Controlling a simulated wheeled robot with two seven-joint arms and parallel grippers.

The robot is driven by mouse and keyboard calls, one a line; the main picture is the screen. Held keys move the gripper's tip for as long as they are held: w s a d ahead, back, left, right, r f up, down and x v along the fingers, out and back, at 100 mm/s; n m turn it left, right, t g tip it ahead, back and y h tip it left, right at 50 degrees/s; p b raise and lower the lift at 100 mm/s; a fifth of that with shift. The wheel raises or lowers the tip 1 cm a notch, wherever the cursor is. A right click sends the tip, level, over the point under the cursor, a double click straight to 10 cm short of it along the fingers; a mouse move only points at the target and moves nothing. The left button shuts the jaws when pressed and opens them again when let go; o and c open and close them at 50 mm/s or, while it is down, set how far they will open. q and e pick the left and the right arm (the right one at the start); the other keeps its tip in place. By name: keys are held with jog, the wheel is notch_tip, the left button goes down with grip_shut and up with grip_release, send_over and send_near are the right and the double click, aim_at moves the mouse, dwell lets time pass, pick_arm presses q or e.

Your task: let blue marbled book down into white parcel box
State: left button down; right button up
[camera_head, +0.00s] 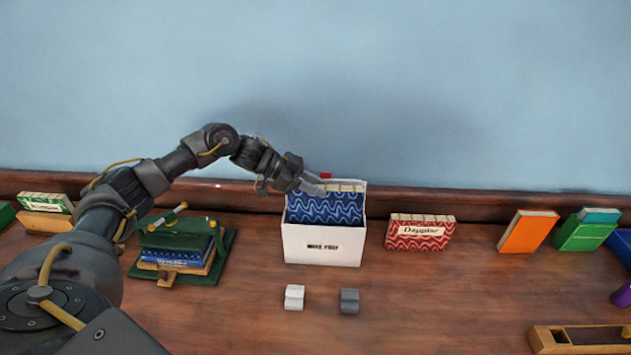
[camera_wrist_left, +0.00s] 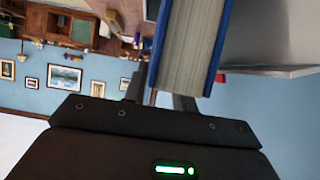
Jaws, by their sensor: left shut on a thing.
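The blue marbled book (camera_head: 325,208) stands upright with its lower part inside the white parcel box (camera_head: 323,246); the front wall hides its bottom. My left gripper (camera_head: 318,184) is at the book's top edge, coming in from the left, and is shut on it. In the left wrist view the book (camera_wrist_left: 190,45) shows its page block and blue covers between the fingers of my left gripper (camera_wrist_left: 160,95). The white box (camera_wrist_left: 275,50) shows beside it on the right. My right gripper is not in view.
A green book press (camera_head: 180,248) holding books stands left of the box. A red patterned book (camera_head: 420,232) stands to the right. A white block (camera_head: 294,297) and a grey block (camera_head: 349,300) lie in front. An orange book (camera_head: 528,232) is farther right.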

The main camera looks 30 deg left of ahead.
aim_at(316, 207)
pick_arm(q)
jog(key=shift+f+b, duration=1.7)
jog(key=shift+f, duration=2.1)
jog(key=c, duration=1.1)
grip_release()
jog(key=shift+o, duration=0.2)
jog(key=shift+f, duration=0.1)
jog(key=o, duration=0.4)
